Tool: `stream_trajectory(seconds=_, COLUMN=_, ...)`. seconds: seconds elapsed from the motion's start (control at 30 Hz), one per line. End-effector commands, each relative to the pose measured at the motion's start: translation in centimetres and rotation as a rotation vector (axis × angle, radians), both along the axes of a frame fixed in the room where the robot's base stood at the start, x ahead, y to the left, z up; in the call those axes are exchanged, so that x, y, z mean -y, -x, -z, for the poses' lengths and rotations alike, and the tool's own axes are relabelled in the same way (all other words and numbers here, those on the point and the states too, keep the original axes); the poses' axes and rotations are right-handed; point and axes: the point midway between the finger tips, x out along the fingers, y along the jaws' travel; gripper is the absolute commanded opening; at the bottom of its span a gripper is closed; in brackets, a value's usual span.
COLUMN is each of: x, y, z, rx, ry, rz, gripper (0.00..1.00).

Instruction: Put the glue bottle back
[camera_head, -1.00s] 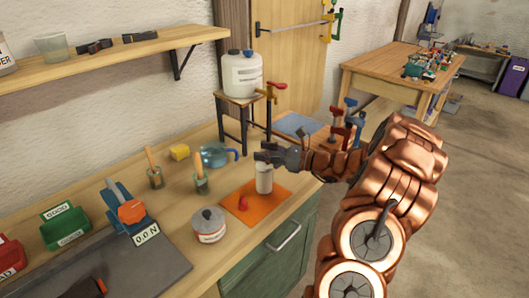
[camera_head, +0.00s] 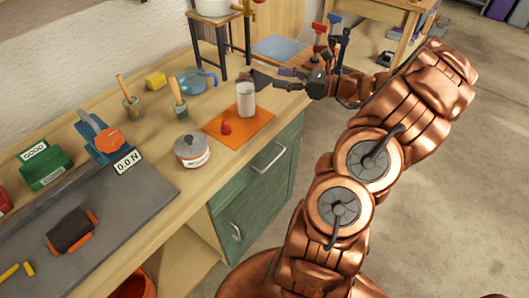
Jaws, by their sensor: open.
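A white cylindrical bottle (camera_head: 245,101), which looks like the glue bottle, stands upright on an orange mat (camera_head: 262,123) on the workbench. A small red piece (camera_head: 226,127), perhaps its cap, lies on the mat just in front of it. My gripper (camera_head: 258,80) is open and empty, at the upper right of the bottle, with its fingers pointing left. The dark fingers appear beside or behind the bottle's top; I cannot tell whether they touch it.
A grey lidded tin (camera_head: 192,151) stands left of the mat. Two brushes in pots (camera_head: 179,103), a blue jug (camera_head: 192,82) and a yellow block (camera_head: 155,80) are behind. A force gauge (camera_head: 105,138) is at left.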

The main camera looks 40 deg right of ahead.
Motion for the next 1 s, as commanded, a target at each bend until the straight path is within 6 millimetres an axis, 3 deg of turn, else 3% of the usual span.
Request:
stream_trajectory(seconds=0.07, x=-1.3, y=-0.3, z=-0.3, rx=-0.001, ry=0.02, rz=-0.03, gripper=0.52)
stream_trajectory(seconds=0.17, x=-5.0, y=-0.9, z=-0.8, rx=-0.002, ry=0.083, rz=-0.117, gripper=0.52)
stream_trajectory(seconds=0.33, x=-14.6, y=-0.6, z=-1.7, rx=0.003, ry=0.264, rz=-0.356, gripper=0.52)
stream_trajectory(seconds=0.47, x=-21.2, y=1.2, z=-1.7, rx=0.021, ry=0.417, rz=-0.545, gripper=0.52)
stream_trajectory(seconds=0.6, x=-27.2, y=4.3, z=-1.3, rx=0.051, ry=0.578, rz=-0.749, gripper=0.52)
stream_trajectory(seconds=0.7, x=-30.4, y=7.0, z=-0.9, rx=0.085, ry=0.696, rz=-0.889, gripper=0.52)
stream_trajectory(seconds=0.83, x=-33.6, y=10.8, z=-0.1, rx=0.13, ry=0.846, rz=-1.07, gripper=0.52)
stream_trajectory(seconds=1.0, x=-35.6, y=15.8, z=1.1, rx=0.203, ry=1.044, rz=-1.295, gripper=0.52)
